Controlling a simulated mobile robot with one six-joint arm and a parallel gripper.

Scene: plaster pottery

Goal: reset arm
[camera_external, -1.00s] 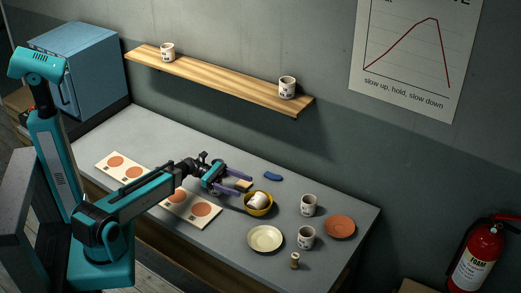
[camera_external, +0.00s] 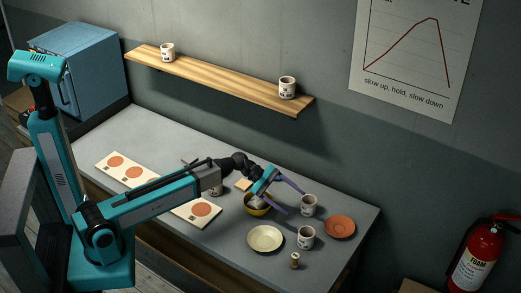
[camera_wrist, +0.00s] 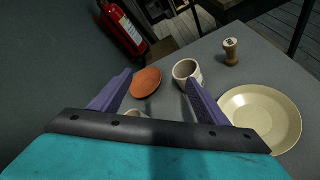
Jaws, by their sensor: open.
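My gripper (camera_external: 294,202) is open and empty, reaching right over the yellow bowl (camera_external: 252,210). Its purple fingers also show spread in the wrist view (camera_wrist: 159,80). A white cup lies in the bowl, mostly hidden by my gripper. A white mug (camera_external: 309,206) stands just beyond the fingertips; its rim (camera_wrist: 133,112) shows low between the fingers in the wrist view. A second mug (camera_external: 306,238) stands nearer the front edge. I cannot tell whether a finger touches anything.
A terracotta plate (camera_external: 340,228), a cream plate (camera_external: 265,240) and a small wooden stamp (camera_external: 295,262) are on the grey table (camera_external: 225,234). Cards with orange discs (camera_external: 115,157) lie at left. A wooden shelf (camera_external: 220,82) with two mugs is on the wall.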

